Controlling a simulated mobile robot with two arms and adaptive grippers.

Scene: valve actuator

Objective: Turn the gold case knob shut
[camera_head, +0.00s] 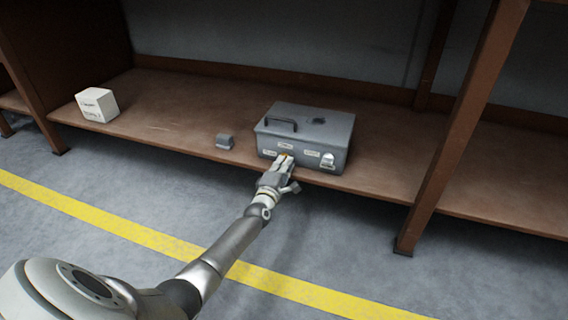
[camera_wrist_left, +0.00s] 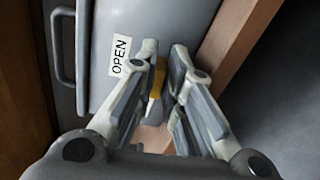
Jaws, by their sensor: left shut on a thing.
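A grey metal case (camera_head: 318,124) with a top handle stands on the brown shelf, its labelled front facing me. My left gripper (camera_head: 284,163) is at the front of the case, at its gold knob (camera_head: 287,154). In the left wrist view the gripper (camera_wrist_left: 163,98) has its fingers on both sides of the gold knob (camera_wrist_left: 157,80) and is shut on it. A white label reading OPEN (camera_wrist_left: 119,57) is on the case beside the knob. The fingers hide part of the knob. My right gripper is not in view.
A white box (camera_head: 97,104) stands farther left. A brown upright post (camera_head: 460,125) rises to the right of the case. The shelf between the boxes is mostly clear.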

